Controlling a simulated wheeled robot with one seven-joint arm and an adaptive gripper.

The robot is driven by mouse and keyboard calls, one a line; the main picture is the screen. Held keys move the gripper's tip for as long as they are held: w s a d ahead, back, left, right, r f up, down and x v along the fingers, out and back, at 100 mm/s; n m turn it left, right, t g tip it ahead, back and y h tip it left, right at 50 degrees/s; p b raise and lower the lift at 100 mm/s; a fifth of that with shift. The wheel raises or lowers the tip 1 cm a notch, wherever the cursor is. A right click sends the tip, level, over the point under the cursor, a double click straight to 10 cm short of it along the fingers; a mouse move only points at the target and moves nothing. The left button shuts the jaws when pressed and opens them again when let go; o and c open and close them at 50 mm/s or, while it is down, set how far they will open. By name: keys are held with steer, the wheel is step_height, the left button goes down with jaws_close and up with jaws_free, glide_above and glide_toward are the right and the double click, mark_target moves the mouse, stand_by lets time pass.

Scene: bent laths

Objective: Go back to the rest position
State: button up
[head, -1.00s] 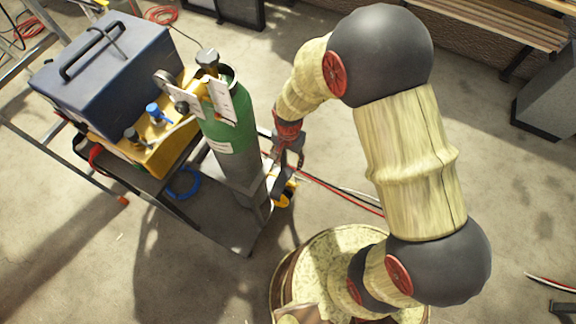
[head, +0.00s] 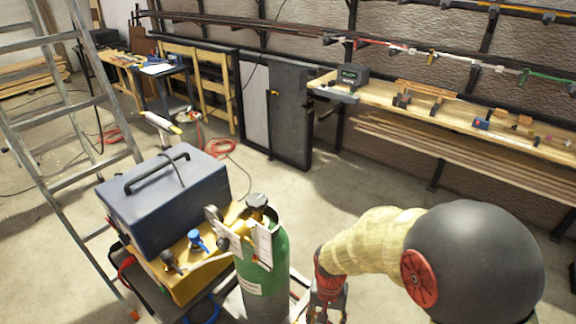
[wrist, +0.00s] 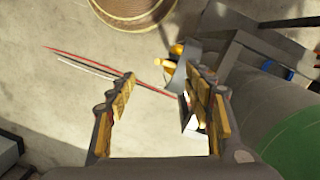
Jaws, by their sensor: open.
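My gripper (wrist: 160,105) is open in the wrist view, with nothing between its padded fingers. Beyond the fingers lie the concrete floor and part of a cart. In the head view my gripper (head: 327,308) hangs at the bottom edge, just right of the green gas cylinder (head: 262,265), its tips partly cut off. The cylinder also shows at the right of the wrist view (wrist: 285,125), close beside the right finger. I cannot tell the exact gap between them.
A blue box (head: 165,200) sits on the cart left of the cylinder. A stepladder (head: 55,120) stands at the left. A long workbench (head: 450,115) runs along the back right wall. Open floor (head: 330,190) lies between. Red and white cables (wrist: 100,70) cross the floor.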

steer(key=s+d+r+n+t, duration=0.1)
steer(key=s+d+r+t, duration=0.1)
steer(key=r, duration=0.8)
steer(key=s+d+r+n+t, duration=0.1)
steer(key=s+d+r+t, duration=0.1)
steer(key=r, duration=0.8)
steer(key=s+d+r+n+t, duration=0.1)
steer(key=s+d+r+t, duration=0.2)
steer(key=r, duration=0.8)
steer(key=shift+s+d, duration=0.65)
steer(key=shift+s, duration=0.6)
